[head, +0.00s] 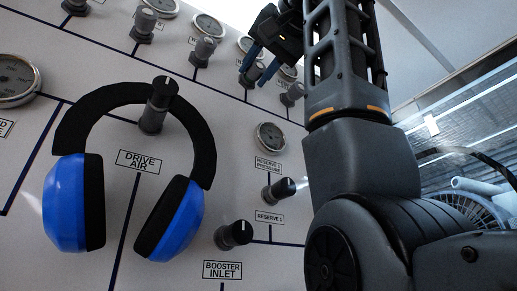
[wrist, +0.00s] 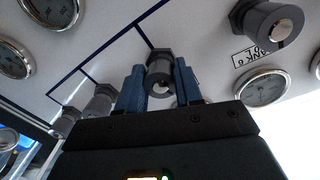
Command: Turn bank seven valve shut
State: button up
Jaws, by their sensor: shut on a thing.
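My gripper (wrist: 158,72) has its two blue fingers on either side of a dark grey valve knob (wrist: 160,62) and is shut on it. The knob's own label is not visible in the wrist view.
Blue and black headphones (head: 66,205) hang on the panel around the drive air knob (head: 158,103). The reserve 1 knob (head: 284,188) and booster inlet knob (head: 234,235) stick out lower down. More knobs (wrist: 103,98) and gauges (wrist: 264,88) stand close to my gripper.

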aim_at(259, 68)
jog(key=shift+a+m, duration=0.1)
jog(key=shift+m, duration=2.1)
jog(key=o, duration=1)
jog(key=b+v, duration=0.3)
jog(key=v, duration=0.3)
jog(key=shift+f, duration=0.15)
jog(key=shift+b+v, duration=0.75)
jog(key=shift+v, duration=0.1)
